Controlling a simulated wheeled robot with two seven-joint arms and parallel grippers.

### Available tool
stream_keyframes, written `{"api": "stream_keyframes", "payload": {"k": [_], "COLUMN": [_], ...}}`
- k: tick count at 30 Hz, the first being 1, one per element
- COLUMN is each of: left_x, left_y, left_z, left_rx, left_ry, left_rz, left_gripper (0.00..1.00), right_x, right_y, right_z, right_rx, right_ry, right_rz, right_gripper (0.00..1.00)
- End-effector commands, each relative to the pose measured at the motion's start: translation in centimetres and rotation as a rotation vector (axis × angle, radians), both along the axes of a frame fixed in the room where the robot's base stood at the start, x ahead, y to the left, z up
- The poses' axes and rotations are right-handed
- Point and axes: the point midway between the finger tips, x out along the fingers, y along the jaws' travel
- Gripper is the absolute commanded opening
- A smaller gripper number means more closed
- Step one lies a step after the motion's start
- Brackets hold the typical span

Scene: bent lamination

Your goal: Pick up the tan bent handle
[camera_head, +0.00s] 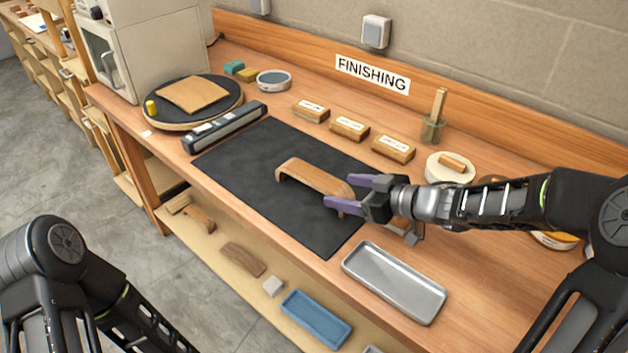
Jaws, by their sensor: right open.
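The tan bent handle (312,178) lies on the black mat (250,160) on the wooden bench, in the middle of the head view. It is a curved wooden strip with both ends bent down. My right gripper (337,191) comes in from the right, with its purple fingers open at the handle's right end. One finger is on the far side and one on the near side of that end; I cannot tell whether they touch it. My left arm shows at the lower left, but its gripper is not in view.
A grey metal tray (395,281) sits at the bench's front, right of the mat. Several labelled wooden blocks (349,127) line the back. A round black turntable (160,101) with a wooden piece and a long level-like bar (224,127) stand left. A shelf below holds a blue tray (316,318).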

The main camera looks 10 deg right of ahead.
Motion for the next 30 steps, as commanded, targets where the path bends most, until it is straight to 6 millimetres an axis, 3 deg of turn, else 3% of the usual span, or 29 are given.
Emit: {"api": "stream_keyframes", "payload": {"k": [9, 27, 30], "left_x": [0.0, 0.0, 0.0], "left_y": [0.0, 0.0, 0.0], "left_z": [-0.3, -0.3, -0.3], "left_rx": [0.0, 0.0, 0.0], "left_ry": [0.0, 0.0, 0.0], "left_rz": [0.0, 0.0, 0.0], "left_gripper": [0.0, 0.0, 0.0], "right_x": [2.8, 2.9, 2.9], "right_y": [2.5, 2.6, 2.6], "right_z": [-1.7, -1.6, -1.6], "right_rx": [0.001, 0.0, 0.0], "right_ry": [0.001, 0.0, 0.0], "right_rz": [0.0, 0.0, 0.0], "right_gripper": [0.71, 0.71, 0.64]}}
